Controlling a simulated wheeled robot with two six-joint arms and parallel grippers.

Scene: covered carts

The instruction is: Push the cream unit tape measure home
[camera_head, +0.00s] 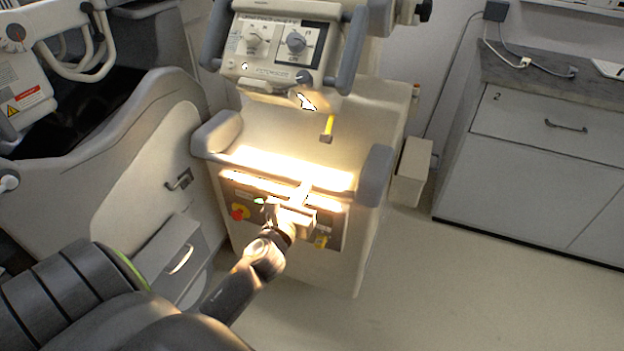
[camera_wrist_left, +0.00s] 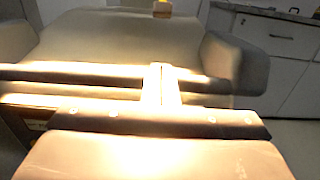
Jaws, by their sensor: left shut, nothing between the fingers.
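The cream unit (camera_head: 290,130) stands in the middle of the head view. Its tape measure (camera_head: 328,125) shows as a short yellow strip with a dark end, below the control head. Bright glare hides part of the gripper. My right gripper is not in view.
The control head (camera_head: 285,45) with dials and side handles is above the tape. Grey padded bumpers (camera_head: 376,176) flank the unit's front. A red knob (camera_head: 238,212) sits on the lower panel. A cabinet (camera_head: 540,130) stands at right; the floor between is clear.

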